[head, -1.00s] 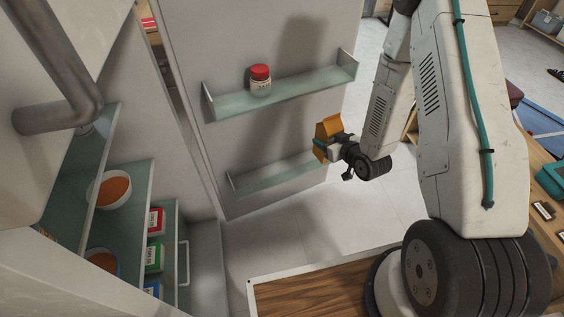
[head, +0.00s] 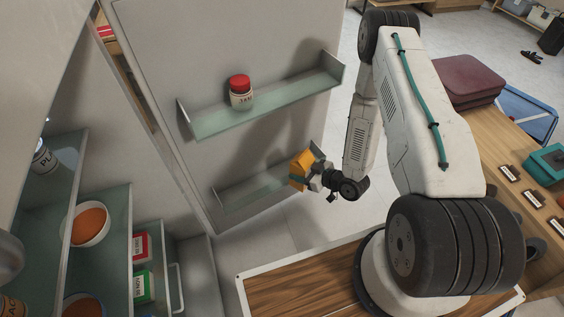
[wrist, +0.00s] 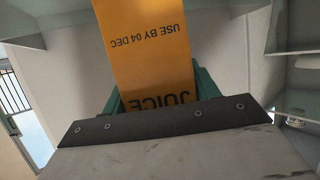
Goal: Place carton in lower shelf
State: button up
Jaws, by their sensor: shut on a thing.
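An orange juice carton (head: 300,164) is held in my gripper (head: 308,178), near the lower door shelf (head: 238,196). In the wrist view the carton (wrist: 148,50) shows the words "JUICE" and "USE BY 04 DEC", upside down, between the green fingers of my gripper (wrist: 155,98). In the head view the carton overlaps the right part of the lower shelf; I cannot tell whether it is over the shelf or in front of it. The left part of the lower shelf looks empty.
The upper door shelf (head: 265,112) holds a jar with a red lid (head: 241,92). At left, the fridge interior has bowls of orange food (head: 88,223) and red and green boxes (head: 142,286). A wooden counter (head: 500,160) lies at right.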

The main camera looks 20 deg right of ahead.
jog(key=w+a, duration=0.3)
jog(key=w, duration=0.8)
jog(key=shift+w+d+f, duration=0.1)
jog(key=shift+w+f, duration=0.1)
jog(key=shift+f, duration=1.55)
jog(key=shift+w+f, duration=0.15)
jog(key=shift+f, duration=1.6)
jog(key=shift+f, duration=0.1)
jog(key=o, duration=1.4)
jog(key=shift+s+d, duration=0.1)
jog(key=shift+s, duration=0.05)
jog(key=v, duration=1.2)
